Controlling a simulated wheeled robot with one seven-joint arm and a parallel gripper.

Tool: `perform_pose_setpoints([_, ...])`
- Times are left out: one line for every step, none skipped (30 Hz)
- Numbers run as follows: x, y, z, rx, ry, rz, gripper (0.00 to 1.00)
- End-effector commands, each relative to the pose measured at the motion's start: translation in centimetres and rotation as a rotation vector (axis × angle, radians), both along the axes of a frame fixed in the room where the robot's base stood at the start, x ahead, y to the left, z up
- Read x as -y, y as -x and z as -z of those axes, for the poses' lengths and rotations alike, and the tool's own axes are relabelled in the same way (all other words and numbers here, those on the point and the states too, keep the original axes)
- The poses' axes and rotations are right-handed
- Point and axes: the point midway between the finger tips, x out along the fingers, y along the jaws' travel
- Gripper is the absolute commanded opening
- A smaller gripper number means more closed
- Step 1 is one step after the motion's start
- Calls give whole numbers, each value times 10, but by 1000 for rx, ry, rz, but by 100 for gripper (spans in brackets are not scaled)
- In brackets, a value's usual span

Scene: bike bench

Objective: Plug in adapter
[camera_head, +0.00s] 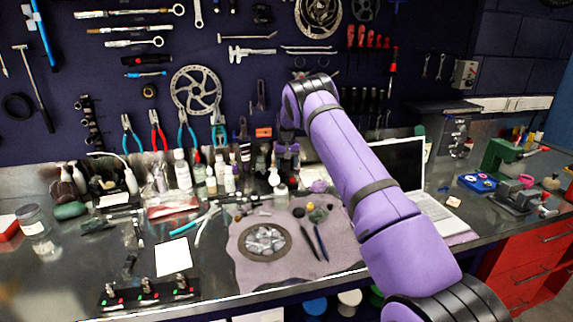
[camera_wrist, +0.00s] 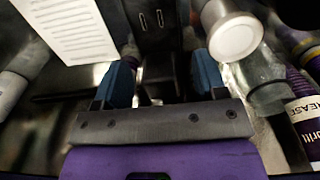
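My gripper (camera_wrist: 162,78) shows in the wrist view with its two blue finger pads set apart. A dark block (camera_wrist: 153,22) with two small pale marks, slots or prongs, lies ahead of and between the fingers. It may be the adapter, but I cannot tell for sure. Thin gaps seem to separate the pads from the dark shape, and I see no clear grip. In the head view my gripper (camera_head: 287,158) is at the back of the bench among bottles, small and partly hidden. No socket can be clearly made out.
Bottles (camera_head: 182,170) crowd the bench back. In the wrist view a white-capped bottle (camera_wrist: 236,36) and a white printed card (camera_wrist: 70,28) are close to the fingers. An open laptop (camera_head: 435,212) stands right of my arm. A mat (camera_head: 300,265) with a metal disc lies in front.

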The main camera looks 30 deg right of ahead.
Motion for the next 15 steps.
perform_pose_setpoints([0, 0, 0, 0, 0, 0, 65])
perform_pose_setpoints([0, 0, 0, 0, 0, 0, 65])
perform_pose_setpoints([0, 0, 0, 0, 0, 0, 65])
perform_pose_setpoints([0, 0, -1, 0, 0, 0, 65])
perform_pose_setpoints([0, 0, -2, 0, 0, 0, 65])
perform_pose_setpoints([0, 0, -4, 1, 0, 0, 65])
perform_pose_setpoints([0, 0, -7, 1, 0, 0, 65])
perform_pose_setpoints([0, 0, -10, 1, 0, 0, 65])
perform_pose_setpoints([0, -1, -15, 2, 1, 0, 65])
perform_pose_setpoints([0, -1, -20, 3, 0, 0, 65])
perform_pose_setpoints([0, -1, -26, 3, 0, 0, 65])
perform_pose_setpoints([0, 0, -33, 3, 0, 1, 65])
perform_pose_setpoints([0, -1, -39, 3, 0, 1, 65])
perform_pose_setpoints([0, -1, -44, 3, 0, 0, 65])
perform_pose_setpoints([0, 0, -52, 3, 0, 0, 65])
